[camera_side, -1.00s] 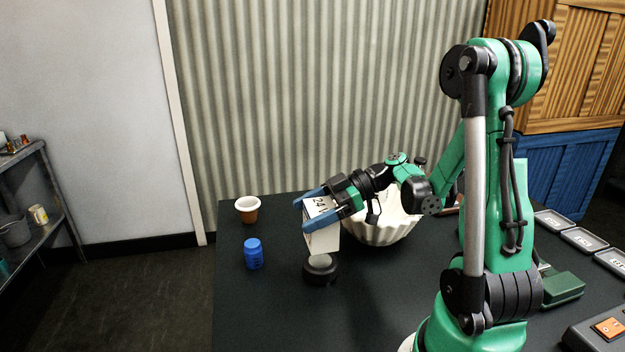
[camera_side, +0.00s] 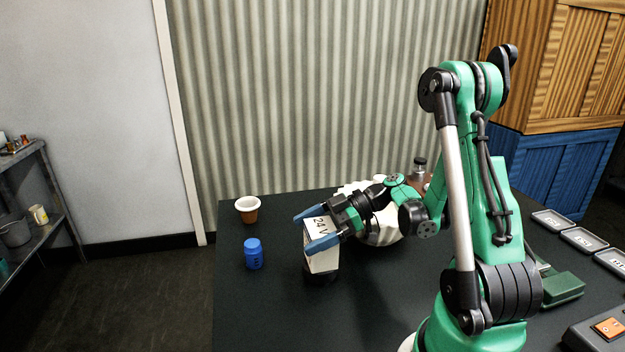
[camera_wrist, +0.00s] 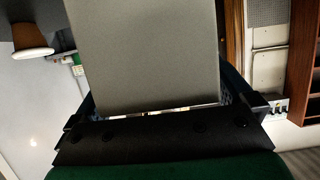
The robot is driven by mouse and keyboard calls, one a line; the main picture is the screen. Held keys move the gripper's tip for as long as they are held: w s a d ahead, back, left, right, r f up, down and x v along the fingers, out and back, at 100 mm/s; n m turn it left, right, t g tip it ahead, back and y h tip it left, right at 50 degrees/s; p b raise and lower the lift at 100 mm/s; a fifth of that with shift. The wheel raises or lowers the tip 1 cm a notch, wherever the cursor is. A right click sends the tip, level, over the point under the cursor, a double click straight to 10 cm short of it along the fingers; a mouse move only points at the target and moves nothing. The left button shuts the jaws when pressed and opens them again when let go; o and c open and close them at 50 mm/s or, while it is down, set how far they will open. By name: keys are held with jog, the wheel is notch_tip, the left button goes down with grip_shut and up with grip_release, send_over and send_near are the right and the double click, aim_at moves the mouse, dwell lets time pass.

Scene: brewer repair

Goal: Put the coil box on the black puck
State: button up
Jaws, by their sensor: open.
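The coil box (camera_side: 320,258), a white box marked "24 V", stands on or right above the black puck (camera_side: 320,279). It hides the puck's top; whether the two fully touch is hard to tell. My gripper (camera_side: 318,230) is open, its blue fingers on either side of the box's upper part. In the wrist view the box's plain grey face (camera_wrist: 145,55) fills the middle, between the gripper's fingers (camera_wrist: 165,105); the puck is hidden there.
A blue bottle (camera_side: 253,255) and a terracotta pot (camera_side: 247,211) stand to the left. A white fluted bowl (camera_side: 385,235), apparently tilted, is behind my wrist. Labelled trays (camera_side: 583,240) and a green block (camera_side: 562,290) are at right.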

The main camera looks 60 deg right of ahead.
jog(key=v, duration=0.7)
jog(key=shift+d, duration=0.15)
